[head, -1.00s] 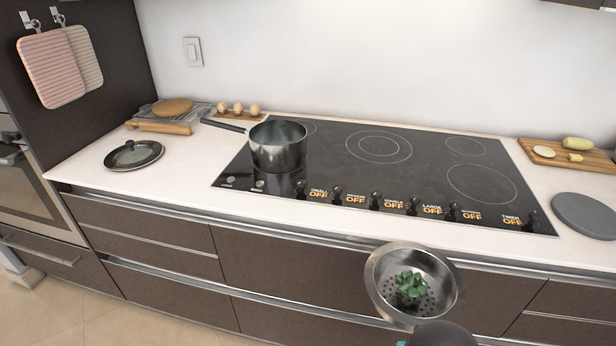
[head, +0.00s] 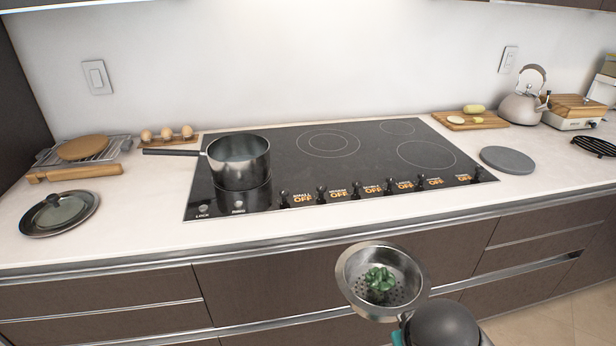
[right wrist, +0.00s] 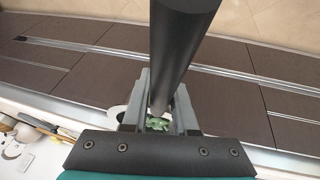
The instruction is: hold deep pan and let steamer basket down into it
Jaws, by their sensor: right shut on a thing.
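The deep pan (head: 240,165) is a steel pot standing upright on the front left of the black cooktop. Its dark handle (head: 171,152) points left. The steamer basket (head: 349,285) is a round metal bowl with a perforated bottom, and green vegetable pieces (head: 380,279) lie in it. It hangs in the air in front of the counter, lower right of the pan and well apart from it. My right gripper (right wrist: 163,115) is shut on a thick dark handle (right wrist: 180,45) in the right wrist view. The head view shows the basket at my right arm's end. My left gripper is out of view.
The cooktop (head: 300,165) has clear burners right of the pan. A grey disc (head: 508,160), cutting board (head: 470,119) and kettle (head: 522,105) are at right.

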